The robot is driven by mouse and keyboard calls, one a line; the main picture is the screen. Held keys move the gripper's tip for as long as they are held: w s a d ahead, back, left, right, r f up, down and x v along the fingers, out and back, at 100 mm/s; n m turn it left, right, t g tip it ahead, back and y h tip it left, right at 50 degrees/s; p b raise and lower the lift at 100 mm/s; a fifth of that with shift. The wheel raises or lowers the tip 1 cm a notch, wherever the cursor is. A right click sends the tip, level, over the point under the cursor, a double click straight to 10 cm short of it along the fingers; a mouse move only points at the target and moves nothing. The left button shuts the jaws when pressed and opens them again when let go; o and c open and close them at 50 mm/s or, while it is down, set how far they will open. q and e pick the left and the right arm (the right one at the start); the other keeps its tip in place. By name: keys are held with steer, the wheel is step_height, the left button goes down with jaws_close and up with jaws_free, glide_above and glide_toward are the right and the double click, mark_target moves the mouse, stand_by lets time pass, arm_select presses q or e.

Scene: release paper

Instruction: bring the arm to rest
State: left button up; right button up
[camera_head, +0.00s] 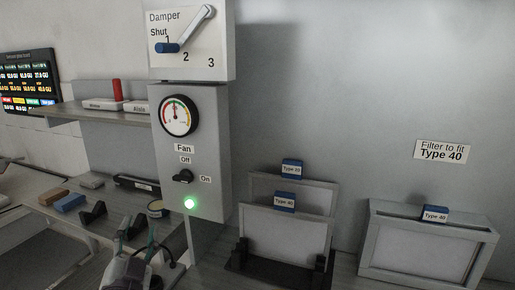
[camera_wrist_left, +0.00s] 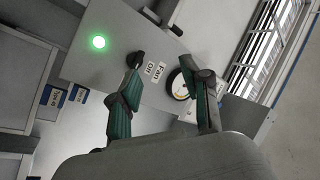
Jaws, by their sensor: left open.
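My left gripper (camera_head: 140,240) is low in the head view, in front of the bench and left below the grey fan box (camera_head: 215,140). Its dark green fingers are apart in the left wrist view (camera_wrist_left: 165,95), with nothing between them. The black fan knob (camera_head: 183,176) sits beside the "On" label, and the green lamp (camera_head: 189,203) below it is lit. The gripper is apart from the knob in the head view. The damper lever (camera_head: 190,32) has its blue handle near "Shut" and 1. My right gripper is not in view.
A rack (camera_head: 270,268) holds framed filters with blue tags. Another filter sits in a housing (camera_head: 375,215) at the right. A shelf (camera_head: 75,107) and a bench with small blocks (camera_head: 69,202) and a round tin (camera_head: 157,209) are at the left.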

arm_select(q)
steer(key=s+a+f+n+g, duration=0.1)
steer(key=s+f+g, duration=0.15)
steer(key=f, duration=0.45)
steer(key=s+f+n+g, duration=0.2)
steer(key=f+g, duration=0.1)
steer(key=f, duration=0.4)
steer(key=s+d+f+g+h, duration=0.1)
steer(key=s+d+f+g, duration=0.1)
steer(key=s+f+g, duration=0.65)
steer(key=s+d+f+g+h, duration=0.25)
steer(key=s+f, duration=0.75)
steer(key=s, duration=0.5)
step_height(320, 180, down, 28)
steer(key=s+r+g, duration=0.1)
steer(key=s+g, duration=0.1)
steer(key=s+a+f+g, duration=0.1)
steer(key=s+a+f, duration=0.2)
steer(key=s+f, duration=1.2)
steer(key=shift+s+a+f+y, duration=0.15)
steer(key=shift+s+f+y, duration=0.1)
steer(key=shift+y, duration=0.2)
